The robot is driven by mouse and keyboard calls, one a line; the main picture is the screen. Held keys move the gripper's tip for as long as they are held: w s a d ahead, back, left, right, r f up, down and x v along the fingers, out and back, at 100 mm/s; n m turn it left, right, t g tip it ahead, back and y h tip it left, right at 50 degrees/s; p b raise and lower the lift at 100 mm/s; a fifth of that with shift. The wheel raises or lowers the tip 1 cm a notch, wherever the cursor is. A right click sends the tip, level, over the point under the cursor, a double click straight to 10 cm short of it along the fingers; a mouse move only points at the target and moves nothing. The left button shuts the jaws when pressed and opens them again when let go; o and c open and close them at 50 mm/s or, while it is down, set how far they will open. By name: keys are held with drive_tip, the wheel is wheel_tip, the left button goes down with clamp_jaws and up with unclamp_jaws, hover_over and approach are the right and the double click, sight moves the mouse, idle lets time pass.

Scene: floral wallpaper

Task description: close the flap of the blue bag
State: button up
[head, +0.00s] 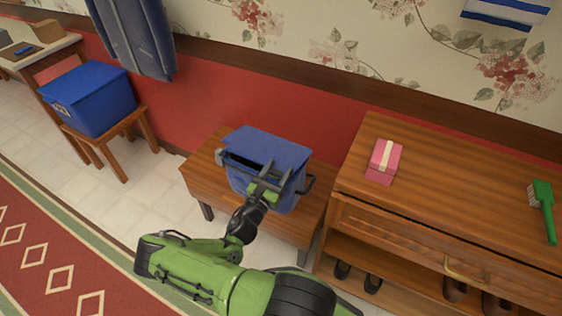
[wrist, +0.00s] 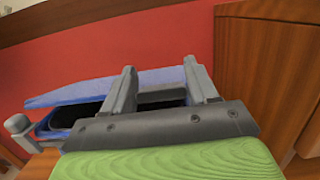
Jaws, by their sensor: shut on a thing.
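The blue bag (head: 248,180) stands on a low wooden bench in the middle of the head view. Its flap (head: 270,147) is partly raised, with a dark opening showing beneath it at the left. My gripper (head: 272,176) is at the front of the bag. In the wrist view, the flap (wrist: 80,88) lies beyond the two fingers of my gripper (wrist: 160,85), above a dark opening. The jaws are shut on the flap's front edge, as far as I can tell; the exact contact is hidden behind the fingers.
A blue bin (head: 92,98) sits on a wooden stool at left. The bench (head: 200,172) is beside a wooden cabinet (head: 440,200) at right, which carries a pink box (head: 383,162) and a green brush (head: 543,205). A red wall stands close behind the bag.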

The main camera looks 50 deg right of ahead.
sight(277, 183)
drive_tip(key=shift+s+a+f+b, duration=0.15)
drive_tip(key=shift+f+b, duration=0.1)
drive_tip(key=shift+f, duration=0.5)
drive_tip(key=shift+w+a+f+b, duration=0.1)
drive_tip(key=shift+f+b, duration=0.2)
drive_tip(key=shift+f, duration=0.45)
drive_tip(key=shift+s+a+f+b, duration=0.15)
drive_tip(key=shift+f+b, duration=0.1)
drive_tip(key=shift+f, duration=0.5)
drive_tip(key=shift+w, duration=0.1)
drive_tip(key=o, duration=1.4)
drive_tip(key=shift+r, duration=0.15)
drive_tip(key=p+v, duration=0.2)
drive_tip(key=v, duration=1.3)
drive_tip(key=shift+a, duration=0.35)
